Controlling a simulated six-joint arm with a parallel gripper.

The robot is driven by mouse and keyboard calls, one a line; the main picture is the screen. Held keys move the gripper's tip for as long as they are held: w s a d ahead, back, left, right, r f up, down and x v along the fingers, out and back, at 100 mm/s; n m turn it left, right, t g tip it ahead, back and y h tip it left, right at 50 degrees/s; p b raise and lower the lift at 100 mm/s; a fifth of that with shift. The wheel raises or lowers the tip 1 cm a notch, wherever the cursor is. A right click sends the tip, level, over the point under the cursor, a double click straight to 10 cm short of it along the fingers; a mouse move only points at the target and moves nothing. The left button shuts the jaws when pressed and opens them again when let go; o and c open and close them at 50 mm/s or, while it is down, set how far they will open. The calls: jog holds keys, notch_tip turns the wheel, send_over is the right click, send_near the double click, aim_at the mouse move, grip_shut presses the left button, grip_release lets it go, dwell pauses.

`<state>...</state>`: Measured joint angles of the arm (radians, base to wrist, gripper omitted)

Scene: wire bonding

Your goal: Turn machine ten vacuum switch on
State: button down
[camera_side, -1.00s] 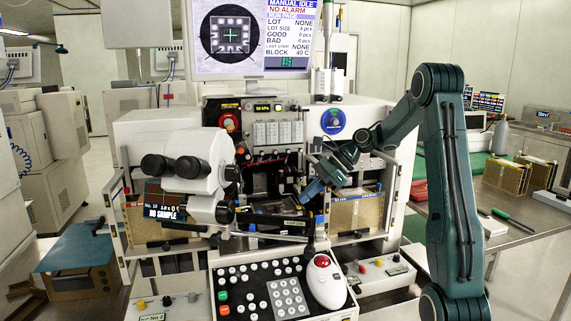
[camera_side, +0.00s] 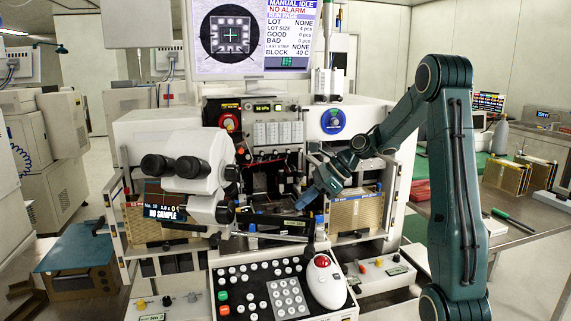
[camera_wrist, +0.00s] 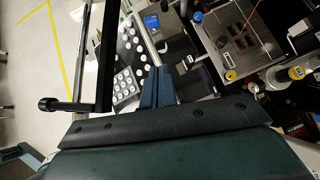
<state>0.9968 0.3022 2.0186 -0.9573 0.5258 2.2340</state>
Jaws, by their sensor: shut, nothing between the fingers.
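The bonding machine labelled No. 10 (camera_side: 160,212) fills the middle of the side view. A round blue dial with a pale centre (camera_side: 333,121) is on its upper right front panel, clear of my arm. I cannot tell for sure which control is the vacuum switch. My gripper (camera_side: 304,204) is over the work area in the machine's middle, below and left of the dial. In the wrist view my gripper (camera_wrist: 156,72) has its blue fingers together, empty, over the strip between the keypad and the metal work block (camera_wrist: 245,45). Whether it touches anything is unclear.
A white microscope head (camera_side: 200,165) stands left of my gripper. A keypad panel (camera_side: 275,290) and a red trackball (camera_side: 322,261) are below. A brown magazine (camera_side: 355,212) is close on the right.

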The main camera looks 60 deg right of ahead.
aim_at(252, 228)
jog(key=x, duration=0.8)
jog(key=shift+w+a+f, duration=0.15)
jog(key=shift+a+f, duration=0.1)
jog(key=shift+f, duration=0.05)
jog(key=shift+w+a+r, duration=0.1)
jog(key=shift+w+a, duration=0.35)
jog(key=shift+w, duration=0.4)
jog(key=shift+w+a, duration=0.45)
jog(key=shift+w, duration=0.35)
